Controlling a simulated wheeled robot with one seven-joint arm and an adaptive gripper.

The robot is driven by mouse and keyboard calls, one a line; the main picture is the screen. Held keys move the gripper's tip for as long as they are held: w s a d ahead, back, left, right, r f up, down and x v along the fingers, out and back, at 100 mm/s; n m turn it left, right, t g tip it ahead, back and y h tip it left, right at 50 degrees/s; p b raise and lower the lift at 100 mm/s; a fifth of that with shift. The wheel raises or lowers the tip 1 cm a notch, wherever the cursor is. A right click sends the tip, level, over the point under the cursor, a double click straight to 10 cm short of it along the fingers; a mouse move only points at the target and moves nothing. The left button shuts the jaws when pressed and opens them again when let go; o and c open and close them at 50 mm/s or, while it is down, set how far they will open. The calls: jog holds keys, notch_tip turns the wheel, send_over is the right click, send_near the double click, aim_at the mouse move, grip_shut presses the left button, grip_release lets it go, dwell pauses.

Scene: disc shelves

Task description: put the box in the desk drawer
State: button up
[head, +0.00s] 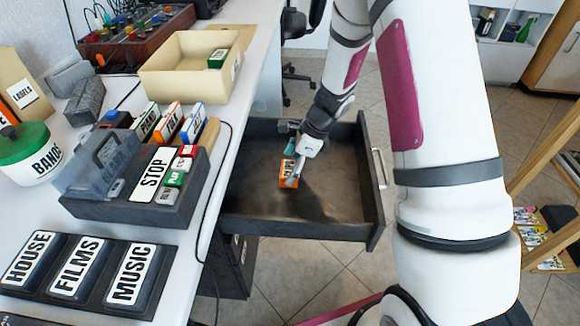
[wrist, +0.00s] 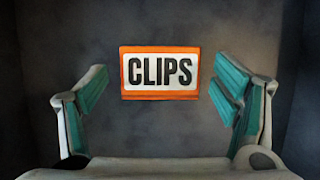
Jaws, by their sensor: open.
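An orange box with a white CLIPS label (head: 289,173) is inside the open desk drawer (head: 352,230). In the wrist view the box (wrist: 160,73) lies label up on the dark drawer floor (wrist: 160,130). My gripper (head: 293,165) reaches down into the drawer above the box. In the wrist view its two teal-padded fingers (wrist: 160,95) are spread wide, one on each side of the box, with a clear gap to it on both sides. The gripper is open and holds nothing. The box's height and underside are hidden.
The drawer's front panel with a handle (head: 379,168) is to the right of the gripper. The white desk (head: 214,170) on the left carries a cream tray (head: 165,85), a STOP player (head: 140,205) and labelled cases (head: 75,275). A wooden shelf (head: 535,165) stands at right.

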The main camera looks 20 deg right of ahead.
jog(key=p+v, duration=0.4)
jog(key=v, duration=0.7)
jog(key=s+a+r+n+g, duration=0.1)
jog(key=s+a+r+n, duration=0.3)
jog(key=s+r+n, duration=0.4)
jog(key=s+a+r+n, duration=0.3)
jog(key=s+r, duration=0.4)
jog(key=r, duration=0.2)
jog(key=s+d+r+n+h, duration=0.1)
jog(key=s+n, duration=0.4)
jog(key=s, duration=0.6)
jog(key=s+d+r+n+h, duration=0.2)
jog(key=s+n, duration=0.4)
jog(key=s, duration=0.4)
jog(key=shift+s+r+n+h, duration=0.3)
jog(key=shift+s+r+h, duration=0.15)
jog(key=shift+r, duration=0.3)
jog(key=shift+d, duration=0.1)
